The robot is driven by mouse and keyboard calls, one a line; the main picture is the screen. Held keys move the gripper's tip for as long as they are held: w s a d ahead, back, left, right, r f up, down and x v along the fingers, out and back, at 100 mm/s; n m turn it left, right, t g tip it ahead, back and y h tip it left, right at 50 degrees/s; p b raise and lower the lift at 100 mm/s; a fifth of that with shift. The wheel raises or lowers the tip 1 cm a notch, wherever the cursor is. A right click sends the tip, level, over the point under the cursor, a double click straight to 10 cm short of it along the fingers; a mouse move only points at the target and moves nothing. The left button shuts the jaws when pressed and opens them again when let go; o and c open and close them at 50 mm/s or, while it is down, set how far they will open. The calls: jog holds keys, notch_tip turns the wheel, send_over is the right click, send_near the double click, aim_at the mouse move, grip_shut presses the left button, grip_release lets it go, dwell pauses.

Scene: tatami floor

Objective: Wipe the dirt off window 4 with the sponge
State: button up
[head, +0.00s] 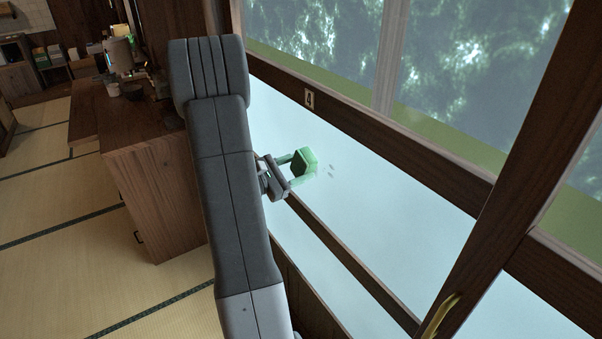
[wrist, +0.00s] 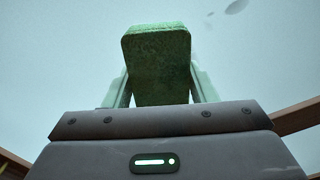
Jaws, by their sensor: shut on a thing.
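My gripper (head: 291,172) is shut on a green sponge (head: 303,162), held out in front of window 4 (head: 385,205). The sponge also shows in the wrist view (wrist: 158,60), between the two pale green fingers. A "4" label (head: 309,98) is on the dark frame above this pane. A few small grey dirt marks (head: 330,171) are on the pane just right of the sponge. In the wrist view, grey spots (wrist: 236,6) show at the top right, beyond the sponge. I cannot tell whether the sponge touches the glass.
A dark wooden rail (head: 345,258) runs below the pane, and a thick post (head: 500,210) stands at right with a yellow handle (head: 440,316). A wooden cabinet (head: 160,195) stands left of my arm. Tatami floor (head: 60,240) is open at left.

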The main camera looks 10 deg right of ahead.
aim_at(333, 179)
jog(key=shift+w+r+p, duration=0.15)
jog(key=shift+r+p, duration=0.25)
jog(key=shift+r, duration=0.45)
jog(key=shift+s+d+f+b, duration=0.1)
jog(key=shift+s+d+b, duration=0.15)
jog(key=shift+s, duration=0.25)
jog(key=shift+s+d+f+b, duration=0.1)
jog(key=shift+s+b, duration=0.25)
jog(key=shift+s, duration=0.1)
jog(key=shift+s+d+r+b, duration=0.1)
jog(key=shift+s+d+b, duration=0.5)
jog(key=shift+s, duration=0.8)
jog(key=shift+s+d+f+b, duration=0.1)
jog(key=shift+s+d+b, duration=0.45)
jog(key=shift+s, duration=0.8)
jog(key=shift+s+d+r+b, duration=0.1)
jog(key=shift+s+d+b, duration=0.45)
jog(key=shift+s, duration=0.85)
jog(key=shift+a, duration=0.1)
jog(key=v, duration=0.6)
jog(key=shift+b+v, duration=0.3)
jog(key=shift+v, duration=1.2)
jog(key=shift+w, duration=0.1)
